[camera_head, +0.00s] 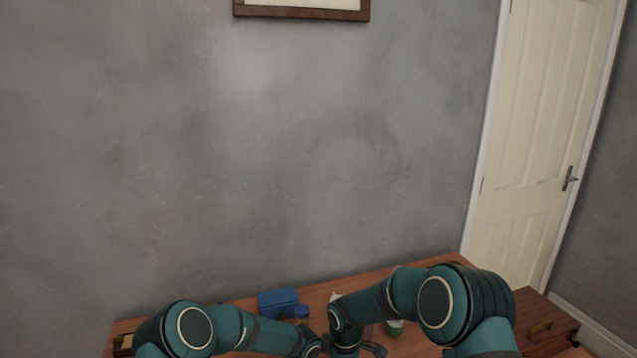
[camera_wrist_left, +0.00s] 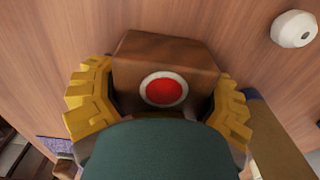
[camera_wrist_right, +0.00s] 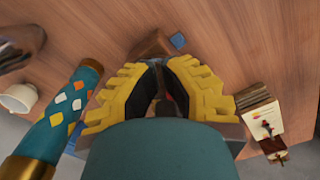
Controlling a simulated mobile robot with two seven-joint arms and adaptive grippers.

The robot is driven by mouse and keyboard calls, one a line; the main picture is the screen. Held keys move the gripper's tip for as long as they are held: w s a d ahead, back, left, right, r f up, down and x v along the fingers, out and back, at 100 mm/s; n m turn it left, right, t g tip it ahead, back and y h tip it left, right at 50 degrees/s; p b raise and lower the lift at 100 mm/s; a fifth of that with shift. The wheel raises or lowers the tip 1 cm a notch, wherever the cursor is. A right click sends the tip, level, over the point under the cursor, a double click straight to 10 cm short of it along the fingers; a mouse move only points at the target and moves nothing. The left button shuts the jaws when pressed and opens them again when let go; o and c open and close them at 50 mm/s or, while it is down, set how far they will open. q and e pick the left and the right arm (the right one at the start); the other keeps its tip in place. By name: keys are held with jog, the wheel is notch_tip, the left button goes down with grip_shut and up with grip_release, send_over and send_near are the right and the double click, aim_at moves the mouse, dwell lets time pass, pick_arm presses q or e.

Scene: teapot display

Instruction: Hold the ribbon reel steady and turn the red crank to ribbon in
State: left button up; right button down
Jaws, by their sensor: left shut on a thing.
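In the left wrist view, a brown wooden block (camera_wrist_left: 150,50) with a white-ringed red disc (camera_wrist_left: 164,90) on its face sits between the yellow fingers of my left gripper (camera_wrist_left: 160,95). The gripper is shut on it; I take the block as the ribbon reel. No crank handle is clear. In the right wrist view, my right gripper (camera_wrist_right: 167,68) has its fingertips close together, with a narrow dark gap. A brown wooden piece (camera_wrist_right: 150,45) shows just beyond the tips; I cannot tell whether they touch it. In the head view my arms hide the reel.
A blue box (camera_head: 278,303) stands at the back of the wooden table (camera_head: 445,270). A patterned teal cylinder (camera_wrist_right: 65,112) and a white cup (camera_wrist_right: 18,98) are left in the right wrist view; a card (camera_wrist_right: 263,120) is right. A white round object (camera_wrist_left: 294,29) is near the left gripper.

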jog(key=shift+s+a+f, duration=0.1)
jog(key=shift+s+a, duration=0.3)
jog(key=shift+a, duration=0.05)
jog(key=shift+d, duration=0.15)
notch_tip(320, 180, up, 6)
jog(key=shift+d, duration=0.25)
jog(key=c, duration=1.7)
grip_release()
jog(key=shift+w, duration=0.1)
jog(key=shift+w+d, duration=0.1)
jog(key=shift+w, duration=0.05)
grip_shut()
notch_tip(320, 180, down, 6)
jog(key=w+d, duration=0.1)
jog(key=w, duration=0.2)
jog(key=shift+s+a, duration=0.2)
jog(key=shift+a, duration=0.4)
